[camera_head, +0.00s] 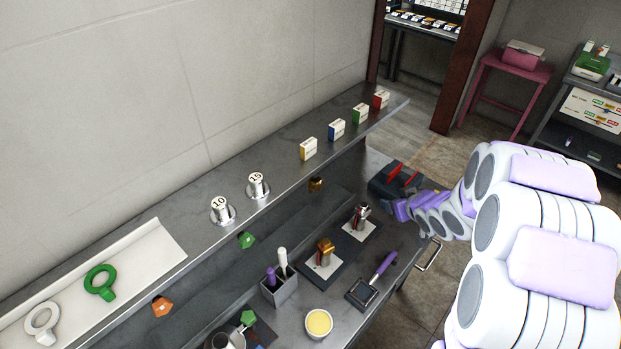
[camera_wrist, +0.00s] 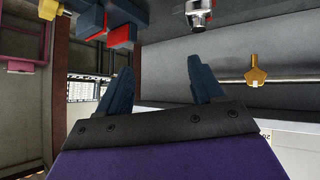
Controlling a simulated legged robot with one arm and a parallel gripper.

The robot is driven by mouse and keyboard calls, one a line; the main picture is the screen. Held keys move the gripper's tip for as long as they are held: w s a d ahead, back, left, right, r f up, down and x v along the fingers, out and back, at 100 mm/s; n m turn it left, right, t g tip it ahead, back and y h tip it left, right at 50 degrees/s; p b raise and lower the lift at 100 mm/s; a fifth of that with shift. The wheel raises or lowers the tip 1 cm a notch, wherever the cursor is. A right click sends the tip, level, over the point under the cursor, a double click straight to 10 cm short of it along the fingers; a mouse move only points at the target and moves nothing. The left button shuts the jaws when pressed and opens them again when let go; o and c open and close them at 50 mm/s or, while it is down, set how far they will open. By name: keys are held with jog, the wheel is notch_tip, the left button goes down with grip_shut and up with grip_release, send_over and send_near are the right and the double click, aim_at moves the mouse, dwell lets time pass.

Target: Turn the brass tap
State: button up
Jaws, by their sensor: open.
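The brass tap (camera_head: 325,252) stands upright on a white plate over a dark mat on the metal bench, in the head view. A silver tap with red on it (camera_head: 361,215) stands beside it, farther along. Chrome hardware shows at the top edge of the wrist view (camera_wrist: 198,10). My gripper (camera_wrist: 160,66) is open and empty between its dark blue fingers. In the head view, my purple wrist is at the bench's far right, apart from the brass tap. The fingers are hard to tell there against dark and red shapes.
A small brass piece (camera_head: 316,184) hangs beneath the shelf (camera_head: 190,228); a brass piece also shows in the wrist view (camera_wrist: 256,70). Red and dark blue blocks (camera_wrist: 120,25) lie near my gripper. A holder (camera_head: 279,290), scraper (camera_head: 372,280) and yellow-filled bowl (camera_head: 319,323) occupy the front bench.

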jog(key=a+f+n+y, duration=0.1)
jog(key=a+f+y, duration=0.2)
jog(key=a+y, duration=0.25)
jog(key=t+y+p, duration=0.1)
jog(key=y, duration=0.5)
send_near(321, 185)
jog(key=x, duration=1.3)
jog(key=shift+b, duration=0.4)
jog(key=shift+a+r, duration=0.1)
jog(key=shift+c, duration=0.2)
jog(key=c, duration=1)
jog(key=shift+n+b, duration=0.5)
jog(key=shift+n, duration=1.2)
jog(key=o, duration=1)
